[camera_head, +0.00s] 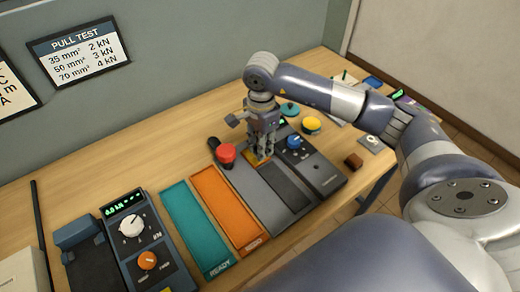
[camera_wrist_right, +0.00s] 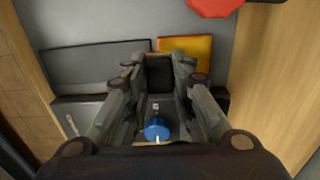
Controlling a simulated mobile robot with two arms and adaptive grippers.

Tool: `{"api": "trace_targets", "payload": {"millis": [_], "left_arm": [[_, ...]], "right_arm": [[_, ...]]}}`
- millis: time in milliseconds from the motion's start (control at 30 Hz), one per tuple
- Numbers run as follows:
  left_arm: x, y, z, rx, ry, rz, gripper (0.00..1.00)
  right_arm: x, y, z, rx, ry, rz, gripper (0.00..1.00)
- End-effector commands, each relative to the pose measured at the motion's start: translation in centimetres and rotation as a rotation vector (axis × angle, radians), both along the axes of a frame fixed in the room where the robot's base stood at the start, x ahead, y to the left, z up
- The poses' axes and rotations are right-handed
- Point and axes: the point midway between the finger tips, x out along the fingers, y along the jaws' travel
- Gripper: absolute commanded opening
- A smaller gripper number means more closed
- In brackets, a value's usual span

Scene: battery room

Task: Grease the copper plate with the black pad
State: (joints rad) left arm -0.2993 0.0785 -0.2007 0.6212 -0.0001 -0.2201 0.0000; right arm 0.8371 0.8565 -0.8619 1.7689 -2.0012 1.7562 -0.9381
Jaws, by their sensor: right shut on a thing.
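The copper plate (camera_head: 250,158) is an orange-gold patch set in the grey bench device, and it also shows in the right wrist view (camera_wrist_right: 198,47). My right gripper (camera_head: 262,155) points down over it from the far side of the bench. In the right wrist view its fingers are shut on a dark block, the black pad (camera_wrist_right: 159,73), beside and partly in front of the plate. The pad is mostly hidden by the fingers in the head view. I cannot tell whether it touches the copper. My left gripper is not in view.
A red button (camera_head: 226,153) stands left of the plate, and a blue knob (camera_head: 294,142) to the right. An orange tray (camera_head: 229,205) and a teal tray (camera_head: 195,228) lie at the left. A brown block (camera_head: 353,160) and a yellow-topped item (camera_head: 311,124) sit at the right.

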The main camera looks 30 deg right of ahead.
Motion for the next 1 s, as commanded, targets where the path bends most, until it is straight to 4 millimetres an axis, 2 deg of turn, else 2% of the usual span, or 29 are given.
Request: {"api": "trace_targets", "payload": {"millis": [100,400,1000], "left_arm": [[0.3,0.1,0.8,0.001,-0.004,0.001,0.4],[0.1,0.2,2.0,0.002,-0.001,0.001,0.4],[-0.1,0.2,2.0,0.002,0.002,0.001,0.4]], "right_arm": [[0.0,-0.2,1.4,-0.001,-0.001,-0.003,0.0],[0.0,-0.7,3.8,0.0,-0.001,-0.011,0.0],[0.0,-0.7,4.0,0.0,-0.001,-0.012,0.0]]}}
